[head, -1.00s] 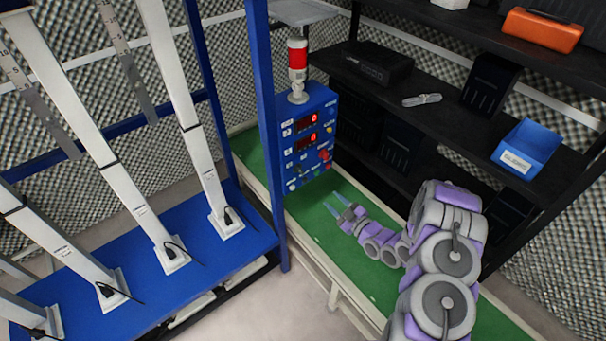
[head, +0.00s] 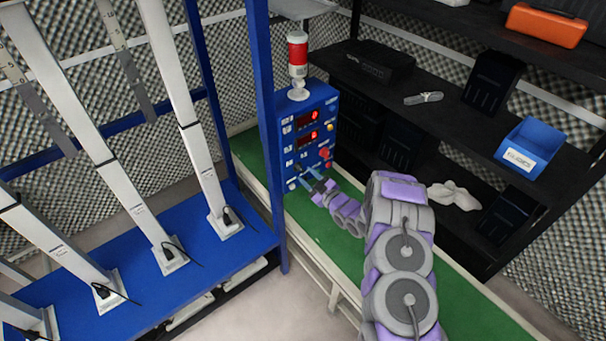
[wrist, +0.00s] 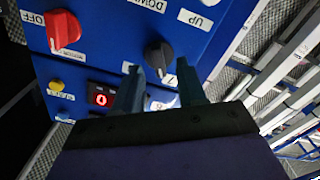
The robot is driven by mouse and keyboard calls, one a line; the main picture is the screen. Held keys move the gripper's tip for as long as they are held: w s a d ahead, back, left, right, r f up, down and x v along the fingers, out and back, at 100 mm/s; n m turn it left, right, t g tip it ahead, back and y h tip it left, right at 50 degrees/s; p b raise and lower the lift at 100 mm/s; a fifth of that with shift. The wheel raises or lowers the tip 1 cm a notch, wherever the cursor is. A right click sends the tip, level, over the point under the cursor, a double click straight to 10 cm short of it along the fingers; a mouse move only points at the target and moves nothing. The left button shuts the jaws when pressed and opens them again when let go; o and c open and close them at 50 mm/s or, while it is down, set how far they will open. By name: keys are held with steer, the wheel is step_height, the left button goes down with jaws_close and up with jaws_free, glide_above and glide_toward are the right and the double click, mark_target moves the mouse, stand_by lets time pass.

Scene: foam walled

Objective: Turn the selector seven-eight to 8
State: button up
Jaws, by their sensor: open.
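The blue control panel (head: 318,125) stands on the green bench top, its front facing my arm. I cannot tell which number the knob points at. My gripper (head: 309,177) is open just in front of the panel's lower part. In the wrist view its two fingertips (wrist: 158,68) lie on either side of the black knob in the picture. I cannot tell whether they touch it.
A red knob (wrist: 62,28) near an OFF label, a yellow button (wrist: 56,86) and a red display (wrist: 102,97) are close by on the panel. A blue post (head: 267,130) stands left of the panel. Dark shelves (head: 440,120) flank my arm on the right.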

mark_target(302, 171)
steer(key=shift+x, duration=1.7)
steer(key=shift+c, duration=0.3)
jaws_close()
